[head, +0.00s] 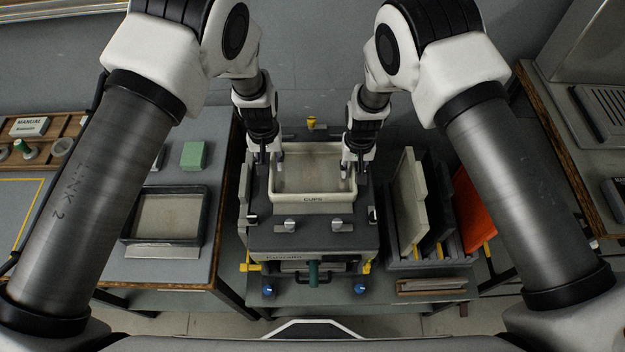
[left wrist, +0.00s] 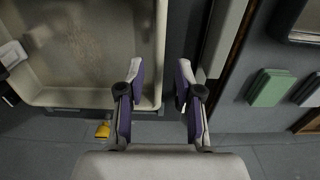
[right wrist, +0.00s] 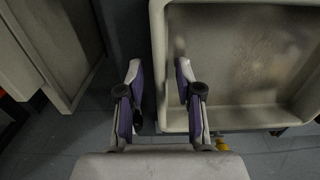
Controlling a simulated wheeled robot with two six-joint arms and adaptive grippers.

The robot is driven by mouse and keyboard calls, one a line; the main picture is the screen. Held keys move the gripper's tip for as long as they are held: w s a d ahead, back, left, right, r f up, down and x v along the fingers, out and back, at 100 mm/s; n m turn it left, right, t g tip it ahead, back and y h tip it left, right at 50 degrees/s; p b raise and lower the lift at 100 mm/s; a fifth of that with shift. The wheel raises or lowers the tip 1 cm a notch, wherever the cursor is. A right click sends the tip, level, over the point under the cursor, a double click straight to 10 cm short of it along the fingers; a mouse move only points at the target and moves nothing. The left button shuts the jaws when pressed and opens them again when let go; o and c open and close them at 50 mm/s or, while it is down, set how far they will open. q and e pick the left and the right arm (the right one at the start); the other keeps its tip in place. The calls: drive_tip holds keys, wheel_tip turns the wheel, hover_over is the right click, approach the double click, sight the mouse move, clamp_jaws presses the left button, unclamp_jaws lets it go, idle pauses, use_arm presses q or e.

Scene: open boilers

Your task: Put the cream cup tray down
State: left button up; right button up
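The cream cup tray (head: 290,203), marked CUPS on its front wall, sits level and empty on top of the dark grey station (head: 300,236). My left gripper (head: 267,160) is at the tray's left rear wall and my right gripper (head: 354,160) at its right rear wall. In the left wrist view, the tray wall (left wrist: 161,45) lies between the left gripper's parted fingers (left wrist: 158,95). In the right wrist view, the opposite wall (right wrist: 158,50) lies between the right gripper's parted fingers (right wrist: 158,95). Both grippers look open, with gaps beside the wall.
A dark-rimmed tray (head: 165,243) and a green block (head: 194,155) are on the left bench. A rack with upright cream (head: 408,195) and dark panels and an orange sheet (head: 474,210) stands close at right.

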drive_tip(key=shift+s+r, duration=0.1)
drive_tip(key=shift+s, duration=0.05)
drive_tip(key=shift+r, duration=0.1)
wheel_tip(320, 180, up, 7)
drive_tip(key=shift+r, duration=0.15)
use_arm(q)
wheel_tip(320, 180, up, 8)
drive_tip(key=shift+s, duration=0.2)
